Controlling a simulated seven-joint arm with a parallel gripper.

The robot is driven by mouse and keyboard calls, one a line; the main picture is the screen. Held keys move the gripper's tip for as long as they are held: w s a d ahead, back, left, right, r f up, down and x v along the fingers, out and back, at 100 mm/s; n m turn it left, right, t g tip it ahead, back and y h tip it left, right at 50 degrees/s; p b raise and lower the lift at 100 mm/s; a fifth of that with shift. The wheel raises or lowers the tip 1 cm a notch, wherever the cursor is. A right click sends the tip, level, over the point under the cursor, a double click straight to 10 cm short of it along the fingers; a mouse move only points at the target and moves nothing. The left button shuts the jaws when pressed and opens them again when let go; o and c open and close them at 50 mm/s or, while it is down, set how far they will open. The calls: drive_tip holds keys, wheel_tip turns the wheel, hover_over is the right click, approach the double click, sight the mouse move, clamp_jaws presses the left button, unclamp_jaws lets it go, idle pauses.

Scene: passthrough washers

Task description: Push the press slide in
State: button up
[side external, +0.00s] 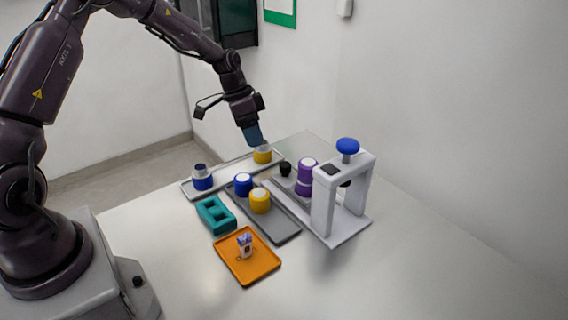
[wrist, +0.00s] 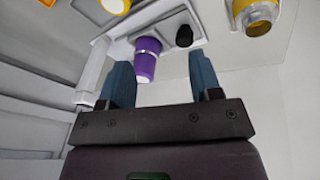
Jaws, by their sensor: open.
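The press (side external: 363,192) is a pale grey frame with a blue knob (side external: 347,146) on top, standing on a flat base. Its slide (side external: 282,181) sticks out on the left side, with a black knob (side external: 285,169) at its outer end. A purple two-part cylinder with a pale top (side external: 308,165) stands on the slide, outside the frame. In the wrist view the purple cylinder (wrist: 146,62) and black knob (wrist: 184,37) appear beyond the fingers. My gripper (side external: 254,137) is open and empty, above the back tray and left of the black knob; its fingers (wrist: 162,84) are apart.
A yellow cylinder (side external: 263,156) and a blue one (side external: 202,181) stand on the back tray (side external: 228,170). A dark grey tray (side external: 282,228) holds blue and yellow cylinders. A teal fixture (side external: 215,214) and an orange tray (side external: 262,265) with a small box sit nearer. The front right table is clear.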

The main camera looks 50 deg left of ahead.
sight(285, 164)
drive_tip(key=w+a+m+t, duration=0.1)
drive_tip(key=w+m+t, duration=0.1)
drive_tip(key=w+m, duration=0.2)
drive_tip(key=x, duration=1.2)
clamp_jaws()
drive_tip(key=d, duration=1.1)
drive_tip(key=shift+d, duration=0.3)
